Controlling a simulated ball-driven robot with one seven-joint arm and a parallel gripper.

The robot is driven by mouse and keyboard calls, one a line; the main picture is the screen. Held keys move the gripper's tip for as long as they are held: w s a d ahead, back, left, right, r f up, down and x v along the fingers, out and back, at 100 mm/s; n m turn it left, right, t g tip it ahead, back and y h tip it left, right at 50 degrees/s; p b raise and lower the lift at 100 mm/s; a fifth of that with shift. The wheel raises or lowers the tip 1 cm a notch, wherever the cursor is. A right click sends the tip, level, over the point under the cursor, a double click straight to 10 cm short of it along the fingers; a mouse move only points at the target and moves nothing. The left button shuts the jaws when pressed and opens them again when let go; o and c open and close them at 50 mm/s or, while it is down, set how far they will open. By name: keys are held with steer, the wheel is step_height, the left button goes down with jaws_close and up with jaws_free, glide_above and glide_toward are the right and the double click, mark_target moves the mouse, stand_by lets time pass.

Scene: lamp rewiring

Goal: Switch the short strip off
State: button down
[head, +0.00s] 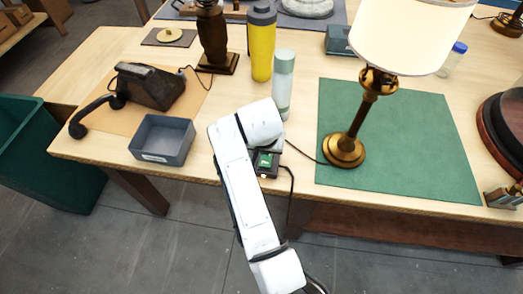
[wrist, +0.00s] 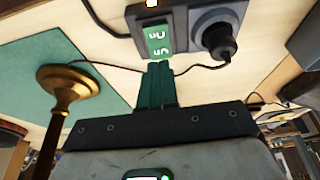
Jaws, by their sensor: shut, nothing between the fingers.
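The short strip (head: 266,171) lies at the table's front edge in the head view, partly covered by my arm. In the wrist view the strip (wrist: 185,12) is a dark grey block at the top. It carries a bright green switch (wrist: 157,36) with pale markings and a round socket with a black plug (wrist: 218,36) in it. My gripper (wrist: 160,66) is shut and empty, its dark green fingertips just short of the switch in the picture. I cannot tell whether they touch it. In the head view the fingers are hidden by my arm.
A brass lamp (head: 347,147) with a white shade stands on a green mat (head: 425,150) to the right. A grey bin (head: 161,140) and a black telephone (head: 150,88) are at left. A pale bottle (head: 284,80) and yellow tumbler (head: 261,45) stand behind. Cords run from the strip.

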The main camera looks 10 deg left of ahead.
steer(key=b+v, duration=0.1)
steer(key=v, duration=0.8)
steer(key=shift+d, duration=0.1)
